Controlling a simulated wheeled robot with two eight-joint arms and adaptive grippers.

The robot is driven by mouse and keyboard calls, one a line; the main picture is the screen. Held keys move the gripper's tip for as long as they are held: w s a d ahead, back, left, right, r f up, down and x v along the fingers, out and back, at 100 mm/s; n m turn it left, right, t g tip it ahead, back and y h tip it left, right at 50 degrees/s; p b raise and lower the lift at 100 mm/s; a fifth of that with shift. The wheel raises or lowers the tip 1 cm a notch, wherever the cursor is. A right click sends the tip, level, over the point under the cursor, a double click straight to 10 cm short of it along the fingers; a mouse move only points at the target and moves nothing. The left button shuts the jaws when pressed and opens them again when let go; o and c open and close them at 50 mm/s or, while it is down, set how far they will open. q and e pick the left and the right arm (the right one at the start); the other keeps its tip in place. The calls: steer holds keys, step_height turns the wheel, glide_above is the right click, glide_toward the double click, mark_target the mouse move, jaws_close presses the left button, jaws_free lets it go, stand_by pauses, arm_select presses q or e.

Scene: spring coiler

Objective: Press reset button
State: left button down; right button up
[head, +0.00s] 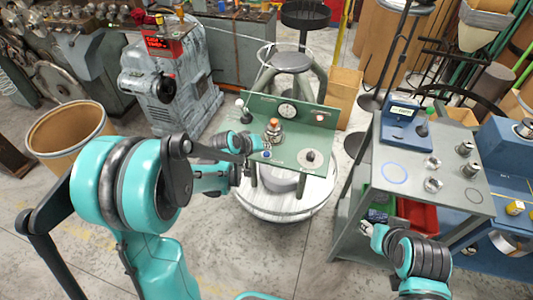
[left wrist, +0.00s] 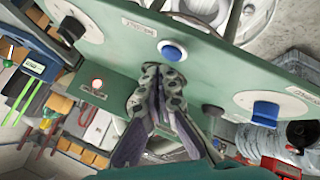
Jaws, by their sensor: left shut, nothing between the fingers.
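The green control panel (head: 285,125) stands in the middle of the head view. In the left wrist view a blue round button (left wrist: 172,50) in a white ring sits on the panel's face (left wrist: 225,65), near a small white label that I cannot read for sure. My left gripper (head: 257,144) is over the panel's left part; its fingers (left wrist: 160,75) are together and empty, just below the blue button in the wrist picture. I cannot tell whether they touch the panel. My right gripper (head: 371,230) is at the lower right, beside the grey cart; its jaws are too small to read.
A grey cart (head: 430,195) with a blue device (head: 405,122) stands to the right. A brown bin (head: 66,132) is at left. Floor in front is clear.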

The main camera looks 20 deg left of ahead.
mark_target(265, 155)
arm_select(q)
steer(key=shift+f, duration=0.1)
steer(key=shift+f+b, duration=0.35)
steer(key=shift+b, duration=0.05)
steer(key=shift+f+b, duration=0.35)
stand_by(0.7)
steer(key=shift+r+p, duration=0.6)
steer(key=shift+r, duration=0.2)
step_height(265, 155, up, 5)
steer(key=p, duration=0.4)
steer(key=shift+r, duration=0.1)
stand_by(0.3)
